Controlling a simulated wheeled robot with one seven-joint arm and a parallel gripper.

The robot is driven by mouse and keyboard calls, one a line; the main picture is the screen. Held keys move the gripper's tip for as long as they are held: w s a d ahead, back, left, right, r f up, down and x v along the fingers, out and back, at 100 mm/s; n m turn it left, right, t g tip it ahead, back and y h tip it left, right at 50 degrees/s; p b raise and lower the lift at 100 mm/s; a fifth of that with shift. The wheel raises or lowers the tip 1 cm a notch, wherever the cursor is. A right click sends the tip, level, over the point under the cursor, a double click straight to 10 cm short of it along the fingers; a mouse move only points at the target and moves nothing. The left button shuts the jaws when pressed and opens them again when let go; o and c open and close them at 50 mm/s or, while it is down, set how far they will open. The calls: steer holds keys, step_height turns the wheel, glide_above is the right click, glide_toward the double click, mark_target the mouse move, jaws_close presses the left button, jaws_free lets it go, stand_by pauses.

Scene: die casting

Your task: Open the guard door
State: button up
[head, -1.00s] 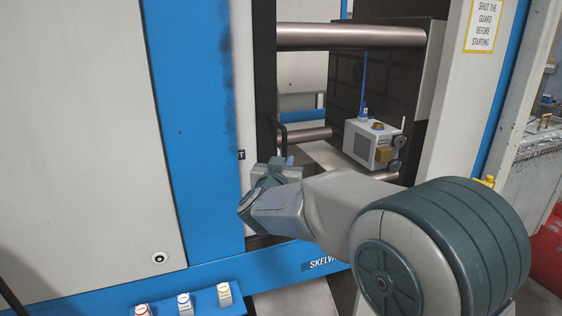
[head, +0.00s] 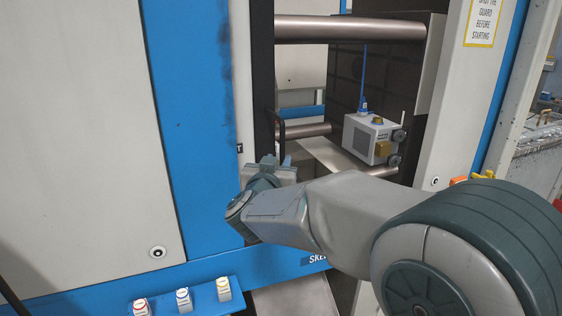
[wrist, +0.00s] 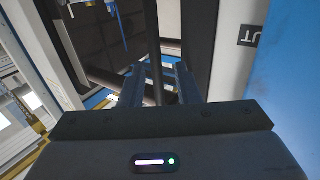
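The guard door (head: 190,120) is a blue and white panel on the left of the head view, with a dark edge strip along its right side. A black bar handle (head: 282,125) stands upright by that strip. The handle also shows in the wrist view (wrist: 153,45), running down between my fingers. My gripper (head: 277,161) is at the handle's lower part. Its two fingers (wrist: 157,82) are apart, one on each side of the bar, with gaps showing. My forearm and gripper body hide the area below the handle.
Right of the dark strip, the machine's inside shows steel tie bars (head: 350,31) and a small white box unit (head: 371,139). A white post with a warning sign (head: 484,22) stands at the right. A blue panel with several buttons (head: 183,300) juts out below.

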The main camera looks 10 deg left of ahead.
steer(key=s+b, duration=0.2)
steer(key=s, duration=0.8)
steer(key=shift+a, duration=0.1)
steer(key=s+d+f+n+g+y+b, duration=0.1)
steer(key=s+d+f+n+g+y, duration=0.1)
steer(key=d+f+g+y, duration=0.3)
steer(key=s+d+f+n+g+b, duration=0.1)
steer(key=d+f+n+g, duration=0.15)
steer(key=d, duration=0.45)
steer(key=s+d+f+m+g+h, duration=0.2)
steer(key=s+d+f, duration=0.3)
steer(key=s+d, duration=0.3)
steer(key=s+d+f+m+g+h, duration=0.2)
steer(key=s+d+f+g+h, duration=0.1)
steer(key=s+d+f, duration=0.3)
steer(key=s+d+g, duration=0.1)
steer(key=s+d, duration=0.1)
steer(key=d, duration=0.1)
steer(key=shift+d+f+g, duration=0.15)
steer(key=shift+f+g, duration=0.1)
steer(key=shift+g, duration=0.1)
steer(key=shift+s+m, duration=0.1)
steer(key=shift+m, duration=0.15)
